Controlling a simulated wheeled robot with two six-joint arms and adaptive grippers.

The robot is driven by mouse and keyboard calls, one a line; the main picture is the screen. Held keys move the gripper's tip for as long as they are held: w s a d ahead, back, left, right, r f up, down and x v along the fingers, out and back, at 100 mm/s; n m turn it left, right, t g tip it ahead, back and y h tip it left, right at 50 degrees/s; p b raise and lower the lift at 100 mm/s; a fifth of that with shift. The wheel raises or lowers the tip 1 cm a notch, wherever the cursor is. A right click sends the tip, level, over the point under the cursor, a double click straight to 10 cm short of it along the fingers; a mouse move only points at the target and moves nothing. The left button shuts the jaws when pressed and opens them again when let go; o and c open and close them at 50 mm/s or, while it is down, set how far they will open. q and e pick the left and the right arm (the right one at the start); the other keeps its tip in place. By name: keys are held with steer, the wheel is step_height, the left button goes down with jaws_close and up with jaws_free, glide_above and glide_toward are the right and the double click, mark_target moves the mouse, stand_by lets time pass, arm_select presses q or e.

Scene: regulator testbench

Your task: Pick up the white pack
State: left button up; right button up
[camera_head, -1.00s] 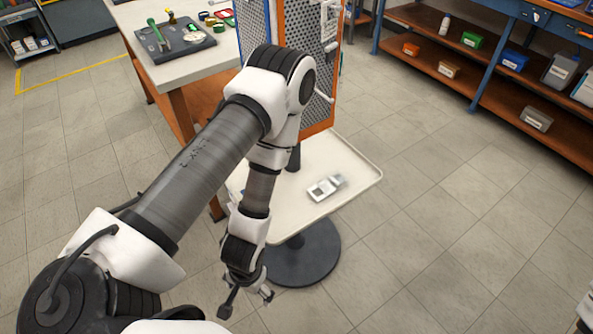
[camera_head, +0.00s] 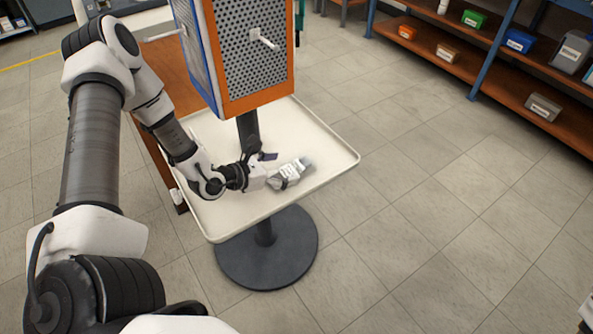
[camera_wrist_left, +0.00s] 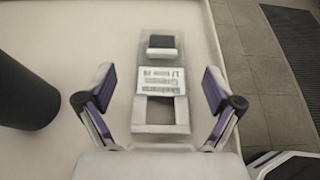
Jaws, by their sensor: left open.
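The white pack (camera_head: 290,171) lies flat on the cream tray (camera_head: 335,168), right of the tray's dark post. It has a printed label, and in the left wrist view the pack (camera_wrist_left: 158,78) shows a dark square near its far end and a grey square near its close end. My left gripper (camera_head: 273,170) is low over the tray at the pack's left end, open. In the wrist view the left gripper's purple-padded fingers (camera_wrist_left: 156,93) stand apart on either side of the pack, with gaps. I cannot tell its exact height.
The dark post (camera_head: 249,132) rises from the tray beside my left gripper and carries an orange-framed perforated panel (camera_head: 245,55) with pegs. A round black base (camera_head: 268,255) stands below. Shelves with bins (camera_head: 543,105) are at the upper right. The floor right of the tray is clear.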

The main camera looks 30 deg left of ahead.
mark_target(295, 166)
arm_select(q)
steer(key=b+x, duration=0.1)
steer(key=x, duration=0.3)
steer(key=shift+d+f, duration=0.1)
steer(key=shift+f, duration=0.15)
steer(key=shift+w+d, duration=0.1)
steer(key=shift+w, duration=0.1)
steer(key=shift+s+r, duration=0.1)
steer(key=shift+c, duration=0.4)
steer(key=c, duration=1.2)
steer(key=shift+r, duration=0.1)
